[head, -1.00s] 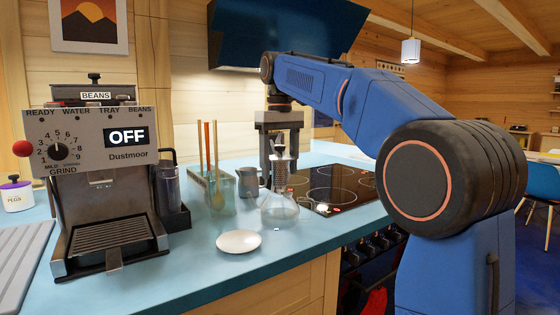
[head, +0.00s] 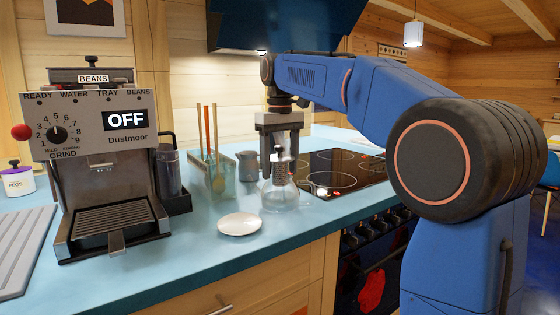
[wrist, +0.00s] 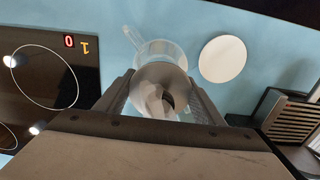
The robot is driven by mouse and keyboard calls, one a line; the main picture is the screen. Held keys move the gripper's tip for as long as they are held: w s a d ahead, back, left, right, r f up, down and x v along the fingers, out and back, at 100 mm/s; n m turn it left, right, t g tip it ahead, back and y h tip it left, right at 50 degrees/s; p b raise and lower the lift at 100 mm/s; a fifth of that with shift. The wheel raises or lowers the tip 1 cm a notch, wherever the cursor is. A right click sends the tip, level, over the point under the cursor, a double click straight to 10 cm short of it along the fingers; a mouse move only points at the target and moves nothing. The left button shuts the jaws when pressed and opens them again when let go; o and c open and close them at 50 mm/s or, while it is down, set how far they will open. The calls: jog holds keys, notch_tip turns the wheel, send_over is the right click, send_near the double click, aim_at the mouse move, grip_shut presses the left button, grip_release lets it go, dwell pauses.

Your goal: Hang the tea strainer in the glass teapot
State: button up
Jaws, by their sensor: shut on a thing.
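My gripper (head: 281,152) points down over the counter and is shut on the tea strainer (head: 281,170), a grey perforated cylinder held upright. The clear glass teapot (head: 280,198) stands on the counter directly below. The strainer's lower end overlaps the teapot's neck in the head view; I cannot tell how deep it sits or whether it touches the rim. In the wrist view the strainer's rounded grey top (wrist: 152,82) is between the fingers and hides much of the teapot (wrist: 168,47), whose glass edge and spout or handle show beyond it.
A white saucer (head: 240,224) lies in front of the teapot. A grey jug (head: 249,166) and a glass holder with sticks (head: 222,180) stand to the left, then the coffee machine (head: 105,165). The black hob (head: 340,172) is close on the right.

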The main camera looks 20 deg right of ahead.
aim_at(280, 146)
jog(key=shift+f, duration=0.45)
jog(key=shift+f, duration=0.25)
jog(key=o, duration=1.2)
jog(key=shift+r, duration=1.6)
dwell(0.6)
jog(key=shift+r, duration=2.95)
jog(key=shift+s, duration=0.1)
